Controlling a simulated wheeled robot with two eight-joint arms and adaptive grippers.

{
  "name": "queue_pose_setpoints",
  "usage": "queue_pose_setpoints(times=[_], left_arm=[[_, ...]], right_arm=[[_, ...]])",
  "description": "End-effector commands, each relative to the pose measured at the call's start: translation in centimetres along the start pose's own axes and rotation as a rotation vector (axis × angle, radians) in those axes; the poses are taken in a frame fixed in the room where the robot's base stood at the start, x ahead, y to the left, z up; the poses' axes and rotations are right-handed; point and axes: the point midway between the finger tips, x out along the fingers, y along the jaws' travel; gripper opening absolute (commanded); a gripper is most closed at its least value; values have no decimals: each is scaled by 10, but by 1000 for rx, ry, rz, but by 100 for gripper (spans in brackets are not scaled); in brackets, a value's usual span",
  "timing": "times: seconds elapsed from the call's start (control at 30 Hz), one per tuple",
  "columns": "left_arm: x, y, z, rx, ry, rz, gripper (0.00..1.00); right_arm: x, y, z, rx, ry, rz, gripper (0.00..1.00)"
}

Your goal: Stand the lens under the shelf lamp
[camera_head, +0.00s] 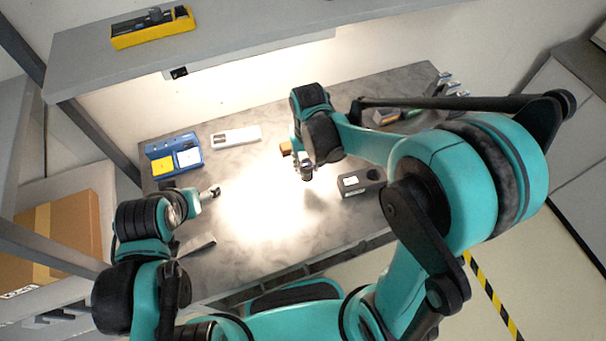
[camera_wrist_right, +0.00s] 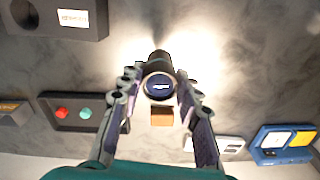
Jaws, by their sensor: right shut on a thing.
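The lens (camera_wrist_right: 158,85) is a short black cylinder with a dark blue glass face. In the right wrist view it sits between the two fingertips of my right gripper (camera_wrist_right: 157,92), which is shut on it. In the head view my right gripper (camera_head: 306,168) is over the lit part of the table, and the lens is mostly hidden by the arm. The lamp's strip (camera_head: 250,57) is along the underside of the shelf (camera_head: 230,40); its bright pool falls on the tabletop left of the right gripper. My left gripper (camera_head: 211,193) is low over the table's left side, its fingers too small to judge.
A dark labelled box (camera_head: 361,182) stands right of the right gripper. A small brown block (camera_head: 286,148) shows beside that gripper. A blue holder (camera_head: 173,155) and a white case (camera_head: 236,136) are at the back left. A dark tray (camera_wrist_right: 75,113) holds red and green pieces.

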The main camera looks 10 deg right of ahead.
Motion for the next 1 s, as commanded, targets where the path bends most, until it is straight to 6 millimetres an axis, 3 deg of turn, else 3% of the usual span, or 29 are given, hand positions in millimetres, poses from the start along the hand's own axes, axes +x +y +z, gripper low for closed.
queue_pose_setpoints(times=[0.2,0.43,0.83,0.87,0.9,1.0], left_arm=[[4,0,2,0,0,0,75],[13,0,9,0,0,0,75],[16,0,11,0,0,0,75],[15,0,11,0,0,0,75],[15,0,10,0,0,0,75],[15,0,10,0,0,0,75]], right_arm=[[12,-10,-1,1,0,0,0],[45,-10,-1,1,0,0,0],[50,-9,-1,1,0,0,0],[49,-9,-1,1,0,0,41],[49,-9,-1,1,0,0,51],[48,-9,-1,1,0,0,54]])
